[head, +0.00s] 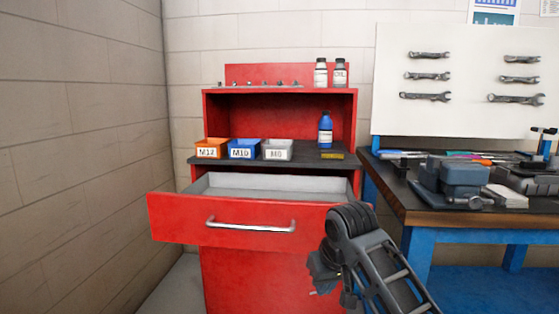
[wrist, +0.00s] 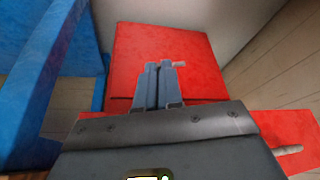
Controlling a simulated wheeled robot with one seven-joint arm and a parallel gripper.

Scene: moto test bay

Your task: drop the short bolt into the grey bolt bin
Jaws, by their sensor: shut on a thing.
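My gripper (head: 320,276) is in front of the red cabinet, low and to the right of the open drawer's handle. In the wrist view its two fingers (wrist: 162,68) are shut on a small, light metal piece, which I take for the short bolt (wrist: 180,64); only its end shows beside the fingertips. The grey bolt bin (head: 277,150), labelled M8, stands on the cabinet's dark shelf, at the right of the row of bins. It is above, behind and to the left of my gripper, well apart from it.
An orange bin (head: 211,148) and a blue bin (head: 245,149) stand left of the grey one. A blue bottle (head: 325,130) stands to its right. The open drawer (head: 175,217) juts out below the shelf. A blue-legged workbench (head: 417,258) is at the right.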

